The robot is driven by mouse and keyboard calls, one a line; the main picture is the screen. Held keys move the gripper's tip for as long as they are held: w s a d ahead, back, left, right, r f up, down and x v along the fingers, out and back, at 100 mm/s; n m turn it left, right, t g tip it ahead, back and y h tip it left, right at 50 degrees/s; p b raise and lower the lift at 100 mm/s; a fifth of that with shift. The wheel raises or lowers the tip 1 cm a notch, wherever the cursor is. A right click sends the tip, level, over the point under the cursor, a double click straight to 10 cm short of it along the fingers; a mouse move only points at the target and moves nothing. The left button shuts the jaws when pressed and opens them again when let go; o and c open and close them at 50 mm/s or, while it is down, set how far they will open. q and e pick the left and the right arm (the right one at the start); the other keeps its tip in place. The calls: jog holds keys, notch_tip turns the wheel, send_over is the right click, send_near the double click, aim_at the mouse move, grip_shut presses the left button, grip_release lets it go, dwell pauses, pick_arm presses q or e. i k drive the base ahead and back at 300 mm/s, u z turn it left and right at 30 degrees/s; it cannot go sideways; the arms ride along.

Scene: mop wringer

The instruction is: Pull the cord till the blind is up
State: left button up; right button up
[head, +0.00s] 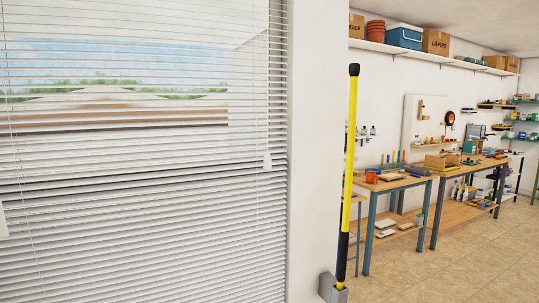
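The white slatted blind (140,190) fills the left of the head view. Its slats hang down past the lower edge of the picture, and its bottom is out of view. A thin pale cord hangs in front of the blind near its right side and ends in a small white tassel (267,160). A white piece (2,222) shows at the left picture edge, cut off; I cannot tell what it is. Neither of my grippers is in view.
A yellow pole with black ends (348,160) stands upright in a grey holder (333,288) by the white wall end (315,140). Workbenches (400,183) with tools stand farther back right, under a high shelf (430,56) with boxes. The tiled floor (470,260) is clear.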

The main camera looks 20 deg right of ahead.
aim_at(267, 160)
jog(key=u, duration=0.1)
jog(key=k, duration=0.4)
jog(key=z, duration=0.95)
jog(key=i, duration=1.3)
jog(key=u, duration=0.85)
